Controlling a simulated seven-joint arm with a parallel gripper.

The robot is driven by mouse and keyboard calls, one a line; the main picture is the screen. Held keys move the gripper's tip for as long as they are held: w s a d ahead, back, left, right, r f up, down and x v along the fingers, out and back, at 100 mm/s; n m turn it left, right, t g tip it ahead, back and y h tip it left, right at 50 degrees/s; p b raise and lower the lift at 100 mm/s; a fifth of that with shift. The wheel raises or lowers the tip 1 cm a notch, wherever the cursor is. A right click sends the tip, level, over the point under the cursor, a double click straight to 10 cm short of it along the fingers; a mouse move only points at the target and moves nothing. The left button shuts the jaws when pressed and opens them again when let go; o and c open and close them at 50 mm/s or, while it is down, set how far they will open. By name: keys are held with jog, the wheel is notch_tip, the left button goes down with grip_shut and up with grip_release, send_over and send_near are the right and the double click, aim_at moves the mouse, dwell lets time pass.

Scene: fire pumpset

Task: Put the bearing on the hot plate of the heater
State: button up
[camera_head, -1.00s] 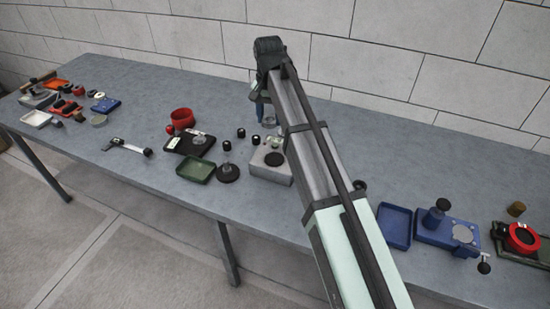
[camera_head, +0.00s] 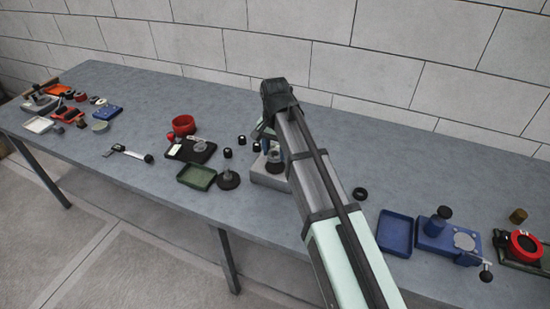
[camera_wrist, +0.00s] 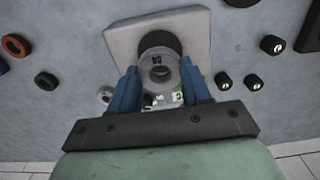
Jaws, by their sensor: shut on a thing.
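The heater (camera_head: 260,180) is a light grey block on the table, partly behind my arm in the head view. In the wrist view the heater (camera_wrist: 118,38) lies just ahead of the fingers, with its dark round hot plate (camera_wrist: 158,40) partly covered by the bearing. The bearing (camera_wrist: 160,58) is a grey metal ring with a central hole. My gripper (camera_wrist: 160,76) has its blue fingers shut on the bearing, one on each side. The bearing overlaps the near part of the plate in this view; I cannot tell whether it touches. In the head view my gripper (camera_head: 268,145) is above the heater.
Small black cylinders (camera_head: 228,153), a round-based black stand (camera_head: 228,179) and a green tray (camera_head: 196,176) stand left of the heater. A black ring (camera_head: 360,193) and a blue tray (camera_head: 396,232) lie to the right.

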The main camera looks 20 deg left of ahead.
aim_at(275, 166)
jog(key=shift+f, duration=1.7)
jog(key=shift+f, duration=0.1)
jog(key=o, duration=1.1)
notch_tip(275, 166, up, 12)
